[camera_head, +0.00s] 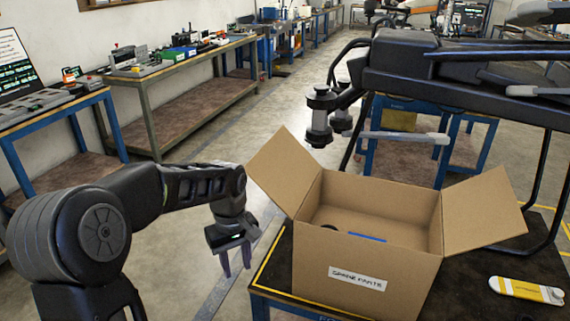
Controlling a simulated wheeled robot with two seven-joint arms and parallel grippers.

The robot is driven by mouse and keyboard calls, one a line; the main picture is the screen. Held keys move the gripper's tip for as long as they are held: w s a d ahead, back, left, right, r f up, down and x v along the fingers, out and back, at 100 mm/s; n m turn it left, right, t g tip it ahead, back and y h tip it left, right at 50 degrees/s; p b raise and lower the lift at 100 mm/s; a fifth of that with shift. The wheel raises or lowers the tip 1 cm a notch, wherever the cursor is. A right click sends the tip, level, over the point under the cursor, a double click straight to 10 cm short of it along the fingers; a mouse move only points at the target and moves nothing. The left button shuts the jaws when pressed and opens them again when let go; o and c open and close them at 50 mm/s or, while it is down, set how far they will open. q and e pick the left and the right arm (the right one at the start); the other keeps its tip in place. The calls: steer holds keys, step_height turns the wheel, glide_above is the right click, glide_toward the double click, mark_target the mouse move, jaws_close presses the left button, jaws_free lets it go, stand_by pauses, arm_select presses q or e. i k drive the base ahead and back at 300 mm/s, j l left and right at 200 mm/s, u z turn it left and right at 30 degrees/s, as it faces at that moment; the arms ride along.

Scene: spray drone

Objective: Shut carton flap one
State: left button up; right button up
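The brown cardboard carton (390,283) stands open on the dark-topped table, with a "SPARE PARTS" label on its front. Its left flap (284,172) and right flap (484,211) stick up and outward. I cannot tell which one is flap one. A blue item (367,237) and a dark round item lie inside, partly hidden by the front wall. My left gripper (237,270) hangs left of the carton and below the left flap, fingers down, apart from the carton. Its fingers are spread with nothing between them. My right gripper is not in view.
A large dark drone (420,62) stands behind the carton, its parts reaching close behind the flaps. A yellow and white tool (527,290) lies on the table (475,275) at the right. Workbenches (185,68) line the left wall. The floor left of the table is clear.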

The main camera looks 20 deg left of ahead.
mark_target(283, 169)
steer(key=i+j+z, duration=0.15)
steer(key=j+z, duration=0.25)
steer(key=j, duration=1.2)
steer(key=k+j+z, duration=0.1)
steer(key=j+z, duration=0.35)
steer(key=j, duration=1.15)
